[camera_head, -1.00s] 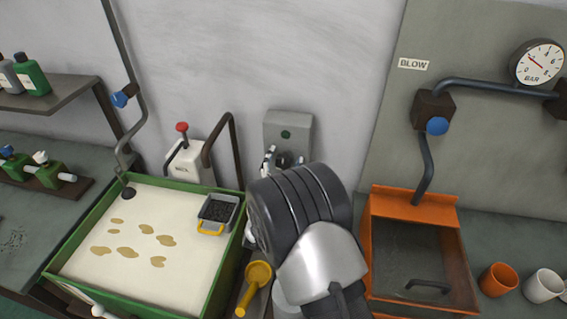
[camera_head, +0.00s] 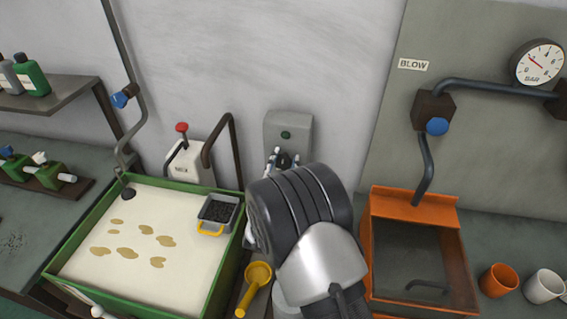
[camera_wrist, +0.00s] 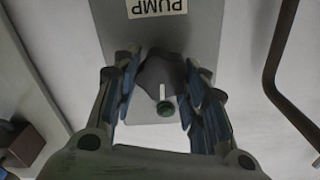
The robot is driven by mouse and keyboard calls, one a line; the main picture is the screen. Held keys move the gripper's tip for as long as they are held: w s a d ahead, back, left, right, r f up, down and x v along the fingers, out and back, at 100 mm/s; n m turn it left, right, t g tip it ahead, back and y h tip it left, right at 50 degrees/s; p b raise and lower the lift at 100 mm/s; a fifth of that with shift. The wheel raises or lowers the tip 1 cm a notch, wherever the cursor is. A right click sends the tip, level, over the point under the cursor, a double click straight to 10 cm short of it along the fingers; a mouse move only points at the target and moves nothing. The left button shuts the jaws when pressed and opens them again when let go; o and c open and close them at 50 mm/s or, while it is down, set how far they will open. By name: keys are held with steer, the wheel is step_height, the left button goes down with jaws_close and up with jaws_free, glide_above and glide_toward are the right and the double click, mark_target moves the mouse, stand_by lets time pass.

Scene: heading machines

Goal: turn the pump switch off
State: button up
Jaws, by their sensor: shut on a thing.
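The pump switch is a dark round knob with a pale pointer line (camera_wrist: 161,76), on a grey box labelled PUMP (camera_wrist: 198,28). The pointer line runs toward a dark green lamp (camera_wrist: 172,108) in the wrist view. The box (camera_head: 300,124) is on the wall in the head view, its lamp (camera_head: 285,135) above the knob. My gripper (camera_wrist: 161,84) is shut on the knob, with a blue-padded finger on each side. In the head view my gripper (camera_head: 285,159) is at the box, and my wrist hides the box's lower part.
A white dispenser with a red knob (camera_head: 182,128) and a brown pipe (camera_head: 232,150) stand left of the box. A green-rimmed tray (camera_head: 222,262) is in front of them. An orange bin (camera_head: 415,206) stands to the right. A yellow scoop (camera_head: 257,274) lies near my wrist.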

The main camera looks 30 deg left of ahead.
steer(key=shift+n, duration=0.4)
steer(key=o, duration=1.1)
steer(key=v, duration=1.2)
